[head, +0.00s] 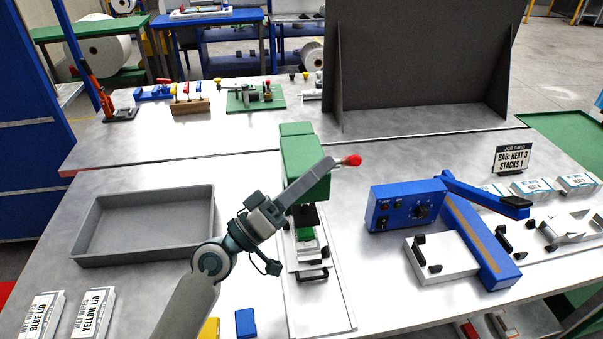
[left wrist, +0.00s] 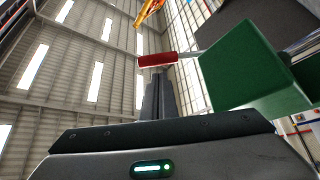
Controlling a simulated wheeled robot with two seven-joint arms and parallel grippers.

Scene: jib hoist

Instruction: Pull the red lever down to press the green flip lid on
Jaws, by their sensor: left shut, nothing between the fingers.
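The green press (head: 300,150) stands in the middle of the table. Its red lever knob (head: 352,160) sticks out to the right of the press head. In the left wrist view the red grip (left wrist: 158,60) shows just beyond my fingers, with the green press head (left wrist: 245,65) to the right. My left gripper (head: 327,165) is shut and empty, its tips close to the knob; I cannot tell whether they touch it. A small green piece, apparently the flip lid (head: 305,234), lies under the press ram, partly hidden by it. My right gripper is not in view.
A grey tray (head: 85,228) lies left of the press. A blue sealer (head: 405,203) with a raised arm stands to the right. White lid boxes (head: 95,312) are at the front left. A dark panel (head: 420,60) stands behind.

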